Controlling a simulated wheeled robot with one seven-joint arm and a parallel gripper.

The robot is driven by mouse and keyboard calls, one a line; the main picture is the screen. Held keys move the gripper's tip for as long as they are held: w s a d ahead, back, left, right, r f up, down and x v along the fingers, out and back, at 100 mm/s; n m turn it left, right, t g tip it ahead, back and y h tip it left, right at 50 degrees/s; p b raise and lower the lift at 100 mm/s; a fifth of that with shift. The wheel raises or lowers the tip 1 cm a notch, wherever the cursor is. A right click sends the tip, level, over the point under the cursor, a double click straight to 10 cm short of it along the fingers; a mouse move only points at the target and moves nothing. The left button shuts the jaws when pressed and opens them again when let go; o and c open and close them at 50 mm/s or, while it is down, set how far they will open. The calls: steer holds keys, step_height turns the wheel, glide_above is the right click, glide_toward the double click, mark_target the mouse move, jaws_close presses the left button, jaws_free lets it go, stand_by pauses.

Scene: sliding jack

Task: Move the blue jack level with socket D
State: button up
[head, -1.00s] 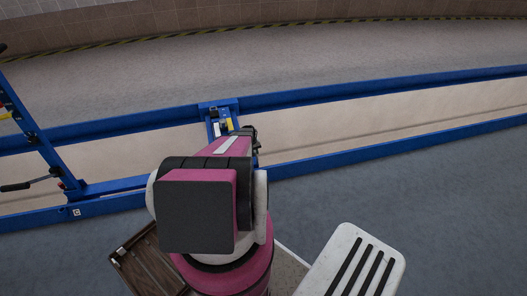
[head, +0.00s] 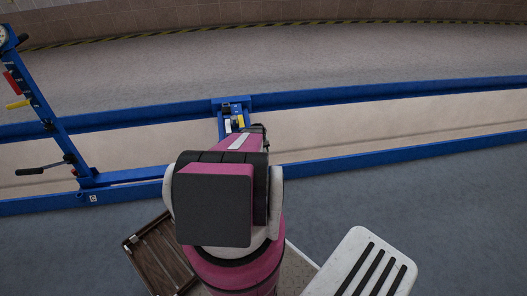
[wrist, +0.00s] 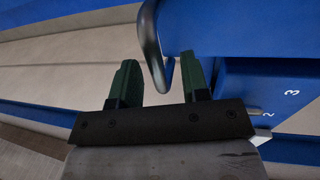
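The blue jack (head: 231,103) appears to be the blue crosspiece spanning the two long rails, with yellow and white parts on it; my arm hides its near part. In the wrist view, a blue body with the numbers 2 and 3 (wrist: 240,82) is at the right. My gripper (wrist: 158,82) has its two green fingers apart, one on each side of a bent dark metal handle (wrist: 152,45). The handle's lower end lies between the fingers, and I see no clear grip on it. My gripper is hidden behind my arm in the head view. I cannot make out socket D.
Long blue rails (head: 400,150) flank a pale pit. A blue post (head: 45,118) with levers and red and yellow parts stands at the left. A small white label (head: 93,198), apparently C, is on the near rail by it.

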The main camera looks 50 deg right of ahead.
step_height(320, 180, up, 11)
steer(key=w+a, duration=0.1)
steer(key=shift+a+f, duration=0.2)
steer(key=shift+a, duration=0.15)
steer(key=shift+w, duration=0.15)
stand_by(0.5)
steer(key=w+a+r+n, duration=0.1)
steer(key=w+a+r, duration=0.3)
steer(key=a, duration=0.7)
steer(key=w+a+r+n+t, duration=0.1)
steer(key=a+r, duration=0.5)
steer(key=a, duration=0.4)
steer(key=w+a+r+n, duration=0.1)
steer(key=w+a+r, duration=0.2)
steer(key=a+r, duration=0.55)
steer(key=s+a+r+n, duration=0.1)
steer(key=s+a+r, duration=0.2)
steer(key=a, duration=0.8)
steer(key=s+a+r+n+y, duration=0.1)
steer(key=s+a+r, duration=0.2)
steer(key=a, duration=0.8)
steer(key=s+a+r+n, duration=0.2)
steer(key=a+r, duration=0.3)
steer(key=a, duration=0.6)
steer(key=shift+s+a+r+y, duration=0.25)
steer(key=shift+s+a+y, duration=0.15)
steer(key=shift+s, duration=0.05)
